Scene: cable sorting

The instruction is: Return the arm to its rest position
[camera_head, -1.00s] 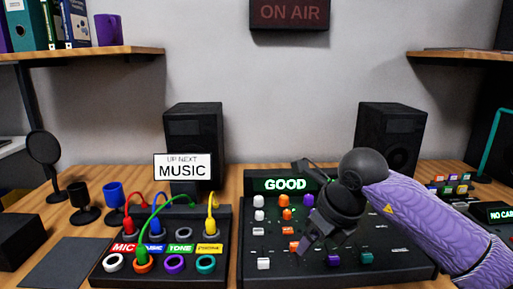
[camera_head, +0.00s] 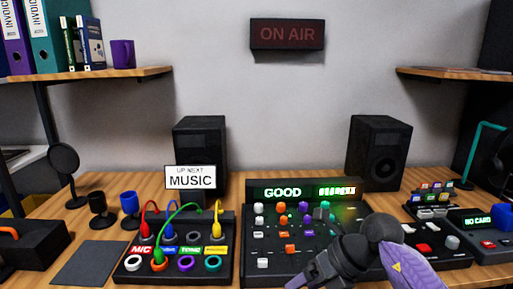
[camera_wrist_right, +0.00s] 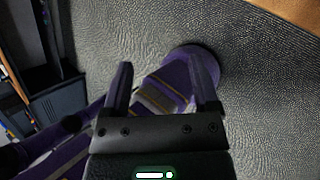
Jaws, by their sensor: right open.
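My right arm comes into the head view from the bottom right, with its gripper (camera_head: 303,280) low in front of the mixer (camera_head: 258,238) and partly cut off by the bottom edge. In the right wrist view the two fingers of this gripper (camera_wrist_right: 163,82) stand apart with nothing held between them. Behind them are purple parts that look like my own body, over a grey textured floor. My left arm and gripper are not in view.
The patch box (camera_head: 128,275) holds red, blue, green and yellow cables. The mixer display reads GOOD. Two speakers (camera_head: 200,140) stand behind. A small button panel (camera_head: 445,255) and a NO CARD device (camera_head: 490,245) are at the right. A dark pad (camera_head: 85,262) lies at the left.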

